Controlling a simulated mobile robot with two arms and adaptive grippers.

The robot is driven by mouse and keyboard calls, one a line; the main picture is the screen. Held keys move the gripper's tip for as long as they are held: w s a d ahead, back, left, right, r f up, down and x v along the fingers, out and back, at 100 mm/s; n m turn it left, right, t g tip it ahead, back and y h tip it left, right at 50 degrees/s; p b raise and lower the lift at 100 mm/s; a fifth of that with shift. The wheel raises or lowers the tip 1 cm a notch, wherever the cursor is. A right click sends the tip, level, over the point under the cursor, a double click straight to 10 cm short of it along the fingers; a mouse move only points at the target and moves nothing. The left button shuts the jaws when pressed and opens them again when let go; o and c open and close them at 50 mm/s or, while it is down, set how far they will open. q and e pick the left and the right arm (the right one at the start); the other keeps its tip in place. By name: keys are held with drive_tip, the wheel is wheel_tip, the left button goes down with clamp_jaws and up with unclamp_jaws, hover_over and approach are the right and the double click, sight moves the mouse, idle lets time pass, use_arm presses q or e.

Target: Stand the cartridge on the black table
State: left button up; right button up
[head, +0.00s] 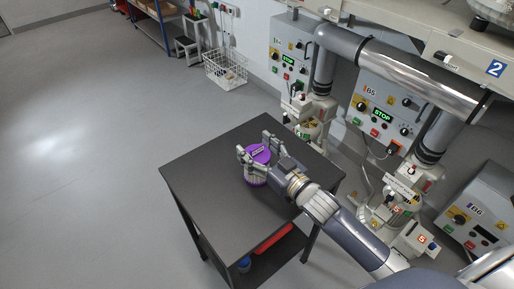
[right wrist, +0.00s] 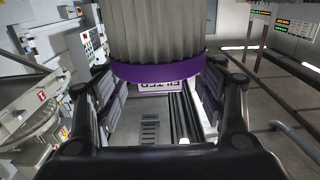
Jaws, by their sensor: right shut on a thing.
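The cartridge (head: 257,168) has a purple top and a pale body below it. It looks upright at the black table (head: 197,180), near the middle of the top. I cannot tell whether its bottom touches the table. My right gripper (head: 257,150) is shut on the cartridge, with a finger on each side. In the right wrist view the cartridge (right wrist: 158,35) shows a grey pleated body and a purple rim, between the fingers of the right gripper (right wrist: 156,92). My left gripper is not in view.
The tabletop around the cartridge is bare. A red item (head: 275,240) and a blue item (head: 244,264) lie on the table's lower shelf. Blower machines with control boxes (head: 380,105) stand at the right. A wire basket (head: 226,72) is behind. Open floor (head: 80,150) lies left.

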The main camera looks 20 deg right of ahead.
drive_tip(key=shift+f, duration=0.15)
drive_tip(key=o, duration=1.5)
drive_tip(key=v, duration=0.6)
drive_tip(key=b+v, duration=0.1)
drive_tip(key=v, duration=0.5)
drive_tip(key=shift+r, duration=0.25)
